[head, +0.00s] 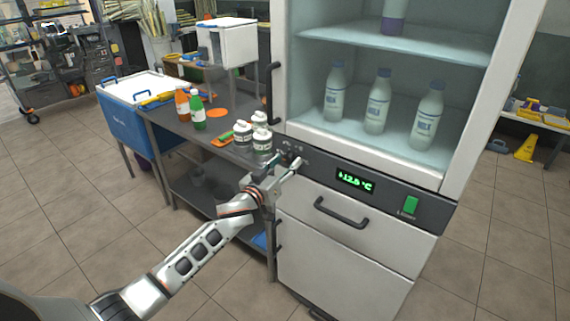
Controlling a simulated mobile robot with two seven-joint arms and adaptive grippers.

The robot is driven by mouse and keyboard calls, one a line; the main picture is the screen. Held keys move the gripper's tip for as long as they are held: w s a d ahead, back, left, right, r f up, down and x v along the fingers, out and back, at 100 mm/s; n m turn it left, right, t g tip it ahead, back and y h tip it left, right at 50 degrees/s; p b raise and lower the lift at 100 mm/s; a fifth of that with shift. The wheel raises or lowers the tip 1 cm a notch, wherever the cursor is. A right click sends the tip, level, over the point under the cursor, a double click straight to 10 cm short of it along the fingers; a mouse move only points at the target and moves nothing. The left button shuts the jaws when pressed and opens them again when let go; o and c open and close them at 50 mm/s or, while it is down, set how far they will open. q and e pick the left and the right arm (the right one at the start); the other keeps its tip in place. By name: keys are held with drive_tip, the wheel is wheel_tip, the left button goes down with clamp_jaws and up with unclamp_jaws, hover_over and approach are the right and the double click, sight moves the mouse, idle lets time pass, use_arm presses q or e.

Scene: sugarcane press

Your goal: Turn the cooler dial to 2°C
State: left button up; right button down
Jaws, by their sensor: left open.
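The cooler (350,240) is a white cabinet with a dark control strip below its glass-fronted shelves. A green lit display (355,181) on the strip appears to read 12.5 °C. The cooler dial cannot be made out clearly; the strip's left end is partly covered by my gripper. My left gripper (291,163) is open at that left end, left of the display, with its fingers close to the panel. Whether it touches anything there I cannot tell. My right gripper is not in view.
A green switch (411,205) sits at the strip's right end. A drawer handle (341,213) sticks out below. White jars (262,141) and juice bottles (198,113) stand on the metal table left of the cooler. Bottles (377,102) stand inside the cooler. The front floor is clear.

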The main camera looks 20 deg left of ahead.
use_arm(q)
drive_tip(key=c, duration=1.1)
